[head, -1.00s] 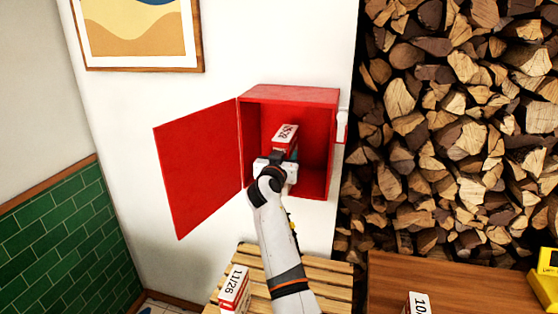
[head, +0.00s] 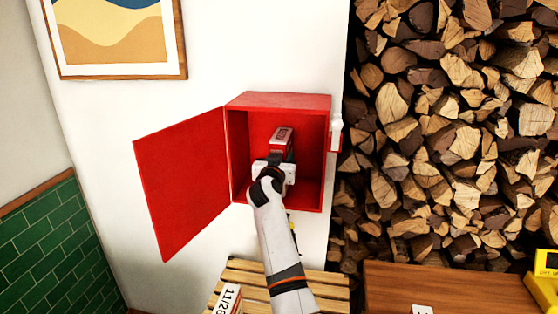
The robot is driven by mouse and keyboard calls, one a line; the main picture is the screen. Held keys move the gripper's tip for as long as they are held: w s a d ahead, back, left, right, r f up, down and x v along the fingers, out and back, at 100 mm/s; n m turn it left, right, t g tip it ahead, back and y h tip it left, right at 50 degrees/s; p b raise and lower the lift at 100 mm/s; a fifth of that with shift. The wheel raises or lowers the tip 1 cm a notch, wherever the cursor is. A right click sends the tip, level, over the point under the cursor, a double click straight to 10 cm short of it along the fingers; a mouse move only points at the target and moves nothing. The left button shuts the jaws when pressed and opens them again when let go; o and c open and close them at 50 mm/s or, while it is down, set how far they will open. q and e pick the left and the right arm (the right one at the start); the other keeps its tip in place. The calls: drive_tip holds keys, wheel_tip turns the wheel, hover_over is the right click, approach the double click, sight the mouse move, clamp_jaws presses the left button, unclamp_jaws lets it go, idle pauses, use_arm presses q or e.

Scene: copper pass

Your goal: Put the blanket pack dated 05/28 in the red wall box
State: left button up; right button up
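The red wall box (head: 237,155) hangs on the white wall, its front open and its door (head: 182,180) swung out to the left. The blanket pack dated 05/28 (head: 282,139), a small red and white pack, is inside the box opening, in shade and clear of the side walls. Its label is too dark to read now but showed 05/28 earlier. My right gripper (head: 280,157) reaches into the box and is shut on the pack's near end. Whether the pack touches the box floor is hidden behind the gripper. My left gripper is not in view.
A slatted wooden surface (head: 240,275) below the box holds another pack marked 11/26 (head: 228,299). A brown wooden surface (head: 450,290) at lower right has a partly cut-off white label and a yellow object (head: 545,275). Stacked firewood (head: 450,130) fills the right.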

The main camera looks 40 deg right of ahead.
drive_tip(key=o, duration=1.5)
drive_tip(key=shift+s+r, duration=0.1)
drive_tip(key=shift+r, duration=0.1)
drive_tip(key=b+v, duration=0.3)
drive_tip(key=v, duration=0.9)
drive_tip(key=shift+a+f, duration=0.1)
